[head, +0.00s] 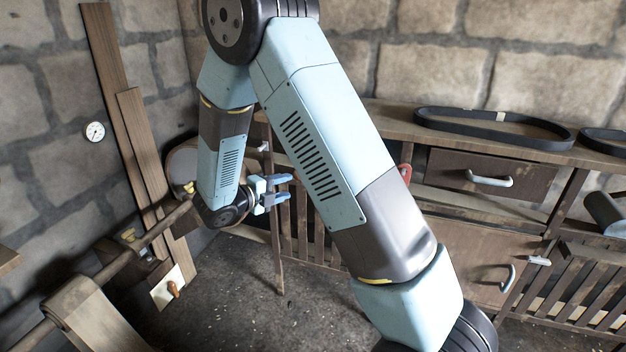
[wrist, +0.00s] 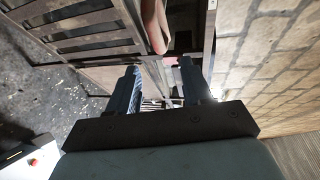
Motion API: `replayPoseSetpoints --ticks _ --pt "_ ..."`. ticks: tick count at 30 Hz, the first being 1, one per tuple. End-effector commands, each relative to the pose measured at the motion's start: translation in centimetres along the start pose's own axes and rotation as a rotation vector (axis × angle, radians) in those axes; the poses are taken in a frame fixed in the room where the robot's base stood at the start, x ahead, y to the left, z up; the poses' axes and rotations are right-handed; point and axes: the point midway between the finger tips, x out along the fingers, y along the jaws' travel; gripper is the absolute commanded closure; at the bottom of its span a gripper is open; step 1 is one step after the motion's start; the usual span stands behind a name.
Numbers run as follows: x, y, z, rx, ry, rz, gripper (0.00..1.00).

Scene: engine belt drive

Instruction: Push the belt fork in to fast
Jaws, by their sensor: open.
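My gripper (head: 289,188) is open and points right, in front of the slatted wooden bench front. In the wrist view my gripper (wrist: 161,82) shows two dark blue fingers spread apart with nothing held between them. A white plate with an orange handle (head: 172,289) stands low at the left in the head view. No fast or slow marking can be read.
A shaft (head: 115,262) and a wide belt (head: 88,310) are at the lower left. Planks (head: 145,150) lean on the stone wall beside a gauge (head: 95,131). A black belt (head: 492,128) lies on the bench top. The floor (head: 240,300) is clear.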

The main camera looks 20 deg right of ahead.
Motion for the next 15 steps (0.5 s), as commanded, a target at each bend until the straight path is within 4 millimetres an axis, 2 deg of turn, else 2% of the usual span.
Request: replayPoseSetpoints --ticks 3,7,11,15 --pt "-0.2 0.9 0.7 -0.058 -0.026 -0.018 0.50" --pt "0.3 1.0 0.9 -0.074 -0.031 -0.023 0.50" --pt "1.9 1.0 0.9 -0.073 -0.029 -0.023 0.50" --pt "4.3 0.9 1.0 -0.072 -0.028 -0.022 0.50"
